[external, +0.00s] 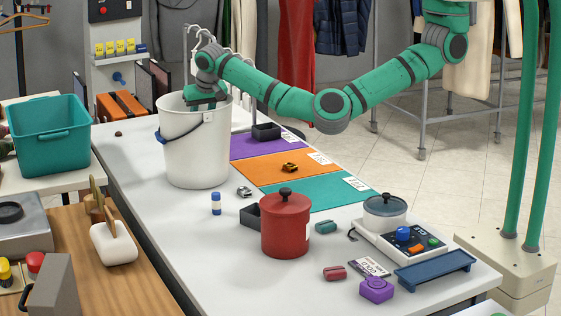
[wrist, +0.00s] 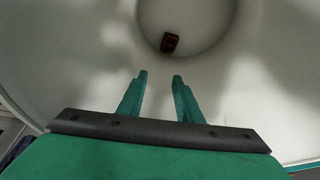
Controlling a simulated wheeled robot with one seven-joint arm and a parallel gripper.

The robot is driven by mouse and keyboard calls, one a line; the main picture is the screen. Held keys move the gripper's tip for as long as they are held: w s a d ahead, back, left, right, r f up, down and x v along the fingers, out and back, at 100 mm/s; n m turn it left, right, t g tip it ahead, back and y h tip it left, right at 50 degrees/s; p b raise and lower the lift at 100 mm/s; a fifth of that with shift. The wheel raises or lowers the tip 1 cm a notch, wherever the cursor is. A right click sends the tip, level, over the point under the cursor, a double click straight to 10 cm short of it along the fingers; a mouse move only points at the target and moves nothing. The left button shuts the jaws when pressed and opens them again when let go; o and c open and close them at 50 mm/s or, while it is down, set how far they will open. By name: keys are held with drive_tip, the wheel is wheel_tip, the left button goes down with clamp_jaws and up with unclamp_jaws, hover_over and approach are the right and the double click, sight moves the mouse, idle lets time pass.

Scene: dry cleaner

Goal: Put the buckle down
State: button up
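My gripper (external: 205,102) points down into the mouth of the white bucket (external: 193,150); the bucket wall hides its fingers in the external view. In the wrist view my gripper (wrist: 159,77) has its two fingers apart with nothing between them. A small dark red-brown piece (wrist: 170,42) lies on the bucket's floor, beyond the fingertips and apart from them. It looks like a buckle, but is too small to be sure. A brass buckle-like piece (external: 289,168) lies on the orange mat (external: 262,172), and a silver one (external: 244,191) on the white table.
Purple (external: 250,147) and teal (external: 310,195) mats flank the orange one. A red lidded pot (external: 286,228), a blue-capped bottle (external: 216,204) and a scale (external: 400,244) with a small pot stand toward the front. A teal basket (external: 50,135) is at left.

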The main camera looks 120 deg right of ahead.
drive_tip(key=v, duration=1.1)
drive_tip(key=shift+a+r, duration=0.2)
drive_tip(key=shift+r, duration=0.05)
